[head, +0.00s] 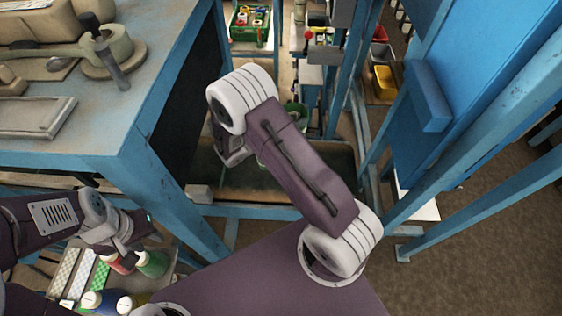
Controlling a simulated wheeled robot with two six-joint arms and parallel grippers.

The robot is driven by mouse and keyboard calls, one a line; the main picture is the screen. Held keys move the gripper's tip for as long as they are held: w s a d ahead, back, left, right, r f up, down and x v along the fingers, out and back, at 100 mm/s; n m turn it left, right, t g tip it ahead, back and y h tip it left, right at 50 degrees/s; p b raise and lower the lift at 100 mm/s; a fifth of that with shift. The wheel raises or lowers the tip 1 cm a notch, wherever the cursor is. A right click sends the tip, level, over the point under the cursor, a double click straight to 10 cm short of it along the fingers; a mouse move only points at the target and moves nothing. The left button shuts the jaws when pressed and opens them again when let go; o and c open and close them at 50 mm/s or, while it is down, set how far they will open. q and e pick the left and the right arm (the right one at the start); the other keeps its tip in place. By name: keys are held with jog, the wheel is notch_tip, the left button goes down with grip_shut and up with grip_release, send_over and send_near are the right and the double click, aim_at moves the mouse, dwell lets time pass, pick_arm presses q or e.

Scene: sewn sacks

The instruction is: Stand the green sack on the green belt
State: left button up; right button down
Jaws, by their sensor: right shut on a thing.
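My right arm reaches forward across the middle of the head view, and its wrist (232,150) hangs down behind the forearm. The right fingertips are hidden. A small green patch (260,162) shows beside that arm. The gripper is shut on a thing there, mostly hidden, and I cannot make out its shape. My left gripper (130,230) is at the lower left, above a tray of bottles, and its finger gap is not clear. A long dark trough-like surface (290,182) lies below the right wrist between blue posts. I cannot tell whether it is the green belt.
A blue workbench (95,140) with tools stands at the left. A tray (150,290) of coloured bottles is below my left gripper. Blue posts and a blue cabinet (480,80) close off the right. A green crate (250,30) stands at the back. Bare floor shows at lower right.

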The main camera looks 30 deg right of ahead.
aim_at(300, 129)
jog(key=f, duration=0.3)
jog(key=f+p, duration=0.1)
jog(key=shift+s+f, duration=0.3)
jog(key=shift+f, duration=0.05)
jog(key=shift+w+f, duration=0.25)
jog(key=shift+f, duration=0.1)
jog(key=f, duration=0.4)
jog(key=shift+s+a+p, duration=0.15)
jog(key=shift+s+p, duration=0.15)
jog(key=shift+p, duration=0.05)
jog(key=c, duration=1.4)
grip_release()
jog(key=shift+s+f, duration=0.1)
jog(key=shift+f, duration=0.05)
jog(key=shift+o, duration=0.4)
